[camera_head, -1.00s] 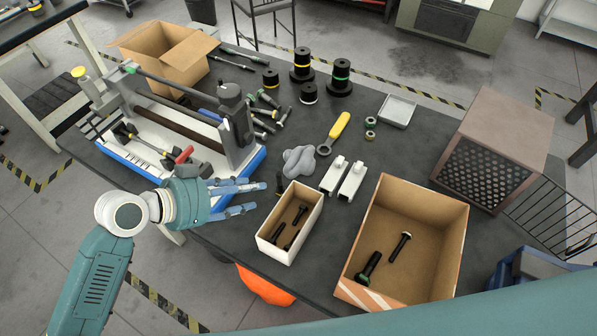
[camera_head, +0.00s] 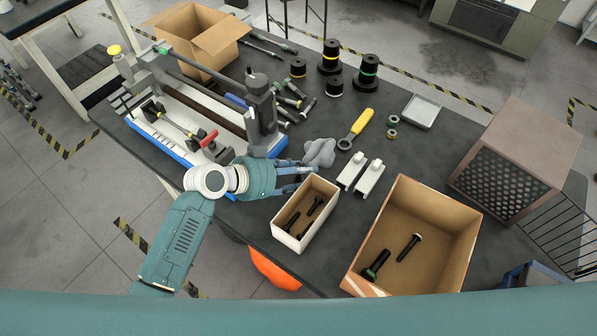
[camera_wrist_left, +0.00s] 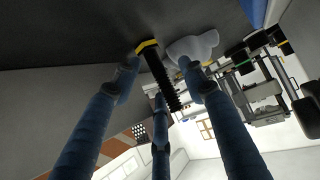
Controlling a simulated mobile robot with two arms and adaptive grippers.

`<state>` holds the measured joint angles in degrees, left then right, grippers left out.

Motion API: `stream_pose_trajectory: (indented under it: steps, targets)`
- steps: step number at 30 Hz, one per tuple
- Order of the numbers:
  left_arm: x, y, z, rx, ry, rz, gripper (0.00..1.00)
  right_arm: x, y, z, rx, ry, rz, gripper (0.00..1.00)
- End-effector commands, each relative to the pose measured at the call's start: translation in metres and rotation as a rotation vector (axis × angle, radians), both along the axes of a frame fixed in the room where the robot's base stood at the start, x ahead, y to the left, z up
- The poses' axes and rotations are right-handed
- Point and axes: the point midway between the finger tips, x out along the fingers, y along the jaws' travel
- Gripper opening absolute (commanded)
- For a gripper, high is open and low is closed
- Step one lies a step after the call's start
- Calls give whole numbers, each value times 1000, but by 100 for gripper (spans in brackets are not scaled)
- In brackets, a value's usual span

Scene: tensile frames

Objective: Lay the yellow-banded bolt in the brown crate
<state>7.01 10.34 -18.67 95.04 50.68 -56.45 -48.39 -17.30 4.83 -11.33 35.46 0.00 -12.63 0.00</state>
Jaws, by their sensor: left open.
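The yellow-banded bolt (camera_wrist_left: 160,72) shows in the left wrist view as a black threaded shaft with a yellow band at one end, near the dark table. It lies between the fingers of my left gripper (camera_wrist_left: 163,85), which is open around it. In the head view the left gripper (camera_head: 308,174) is low over the table beside the white box, and I cannot make out the bolt there. The brown crate (camera_head: 432,212) stands open at front right, with two black bolts lying in it, one with a green band. My right gripper is not in view.
A small white box (camera_head: 322,222) with several black bolts stands between the left gripper and the crate. A grey lump (camera_head: 320,152), two white brackets (camera_head: 361,174) and a yellow-handled wrench (camera_head: 357,128) lie behind. A tensile frame (camera_head: 262,118) stands left.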

Motion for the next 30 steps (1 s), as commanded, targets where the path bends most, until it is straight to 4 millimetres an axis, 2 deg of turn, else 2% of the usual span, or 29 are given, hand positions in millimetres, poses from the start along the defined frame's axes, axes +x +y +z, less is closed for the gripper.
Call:
stream_pose_trajectory:
  steps: [6, 8, 13, 23, 30]
  targets:
    - [1, -1, -1, 0, -1, -1, 42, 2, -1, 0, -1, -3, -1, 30]
    - [1, -1, -1, 0, -1, -1, 32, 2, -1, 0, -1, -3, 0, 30]
    - [1, 0, -1, 0, -1, -1, 0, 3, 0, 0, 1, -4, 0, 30]
    - [1, -1, 1, -1, -2, 0, 0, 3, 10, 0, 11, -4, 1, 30]
    - [2, 0, 21, -1, -6, -2, 0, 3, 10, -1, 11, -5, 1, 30]
